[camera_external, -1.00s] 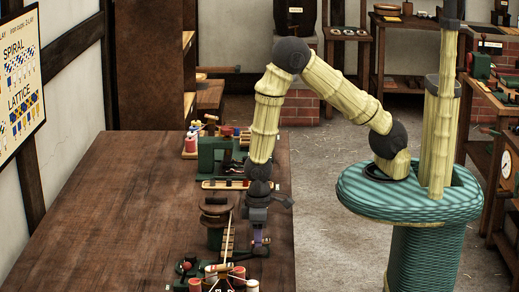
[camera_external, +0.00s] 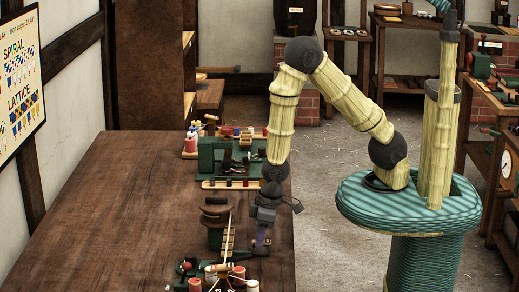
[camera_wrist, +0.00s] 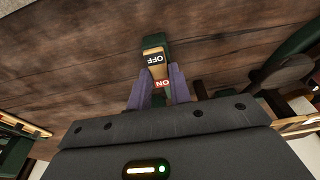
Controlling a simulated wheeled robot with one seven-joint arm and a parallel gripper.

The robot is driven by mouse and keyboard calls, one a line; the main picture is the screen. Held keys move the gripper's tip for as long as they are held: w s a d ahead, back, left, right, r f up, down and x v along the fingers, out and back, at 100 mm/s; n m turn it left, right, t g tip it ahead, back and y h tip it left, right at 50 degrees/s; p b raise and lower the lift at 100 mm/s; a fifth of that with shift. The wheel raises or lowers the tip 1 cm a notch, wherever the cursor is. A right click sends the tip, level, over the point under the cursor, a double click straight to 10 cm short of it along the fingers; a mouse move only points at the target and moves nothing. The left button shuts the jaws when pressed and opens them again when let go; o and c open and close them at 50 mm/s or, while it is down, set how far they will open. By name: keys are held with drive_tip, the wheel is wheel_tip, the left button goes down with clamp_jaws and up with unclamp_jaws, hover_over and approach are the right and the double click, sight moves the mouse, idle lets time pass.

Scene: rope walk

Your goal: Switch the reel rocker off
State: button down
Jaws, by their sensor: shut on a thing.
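The reel rocker (camera_wrist: 155,62) shows in the wrist view as a small switch in a dark green housing. Its tan half reads OFF and lies at the far end. Its red half reads ON and lies nearer my palm. My gripper (camera_wrist: 158,92) is shut on the rocker, with one purple finger on each side of the ON end. I cannot tell which half is pressed down. In the external view my gripper (camera_external: 262,240) points down at the right edge of the bench, and the rocker there is too small to make out.
The wooden bench (camera_external: 110,215) is clear on its left. A brown-topped reel (camera_external: 215,210) stands left of my gripper. Red and white spools (camera_external: 238,273) stand in front, and a green machine (camera_external: 215,155) stands behind.

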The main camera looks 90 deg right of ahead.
drive_tip(key=shift+s, duration=0.1)
idle(0.3)
drive_tip(key=c, duration=1.3)
unclamp_jaws()
drive_tip(key=s+r+p, duration=0.1)
drive_tip(key=r+p, duration=0.1)
drive_tip(key=r, duration=0.3)
drive_tip(key=s+r+p, duration=0.1)
drive_tip(key=r, duration=0.5)
drive_tip(key=s+r+p, duration=0.2)
drive_tip(key=r, duration=0.4)
drive_tip(key=shift+p, duration=0.35)
